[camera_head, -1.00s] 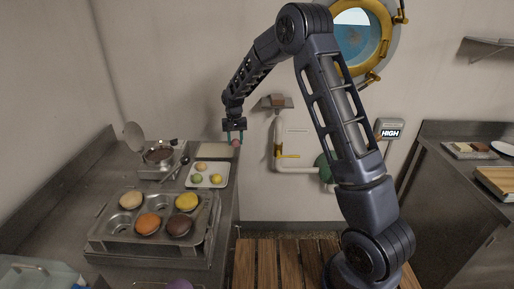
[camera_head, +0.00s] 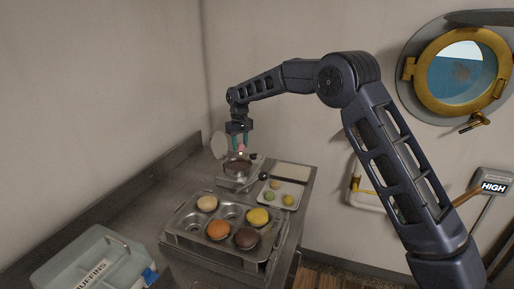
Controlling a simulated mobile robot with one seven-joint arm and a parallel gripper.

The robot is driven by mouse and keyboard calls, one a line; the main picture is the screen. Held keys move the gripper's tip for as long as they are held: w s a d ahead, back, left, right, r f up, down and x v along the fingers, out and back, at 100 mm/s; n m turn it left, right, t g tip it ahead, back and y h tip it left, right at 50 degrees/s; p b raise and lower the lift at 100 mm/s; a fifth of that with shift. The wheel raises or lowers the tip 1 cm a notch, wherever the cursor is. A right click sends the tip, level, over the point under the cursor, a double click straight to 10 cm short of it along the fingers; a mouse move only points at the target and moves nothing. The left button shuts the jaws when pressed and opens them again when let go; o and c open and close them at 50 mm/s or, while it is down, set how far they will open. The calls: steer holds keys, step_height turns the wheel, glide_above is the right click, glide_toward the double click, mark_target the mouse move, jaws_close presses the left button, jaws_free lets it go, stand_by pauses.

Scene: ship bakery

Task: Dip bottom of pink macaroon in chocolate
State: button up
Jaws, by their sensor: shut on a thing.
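My gripper (camera_head: 240,146) points down and is shut on the small pink macaroon (camera_head: 240,149). It holds the macaroon just above the round chocolate pot (camera_head: 237,170) on the metal counter. The pot's brown inside shows below the macaroon, and its round lid stands open behind it on the left. A small gap seems to show between macaroon and chocolate, but whether they touch is hard to tell at this size.
A white tray (camera_head: 301,190) with several small macaroons lies right of the pot. A muffin tin (camera_head: 188,221) with several large pieces stands in front. A pale bin marked MUFFINS (camera_head: 75,262) is at the lower left. A porthole (camera_head: 417,71) is on the wall.

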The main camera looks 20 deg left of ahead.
mark_target(239, 169)
steer(key=shift+s+a+r, duration=0.1)
steer(key=shift+s+a, duration=0.2)
steer(key=shift+a, duration=0.15)
steer(key=shift+f, duration=4.25)
steer(key=shift+f, duration=0.5)
steer(key=shift+r, duration=0.2)
steer(key=shift+r, duration=1.55)
steer(key=shift+r, duration=0.15)
steer(key=shift+r, duration=2.85)
steer(key=shift+d, duration=0.1)
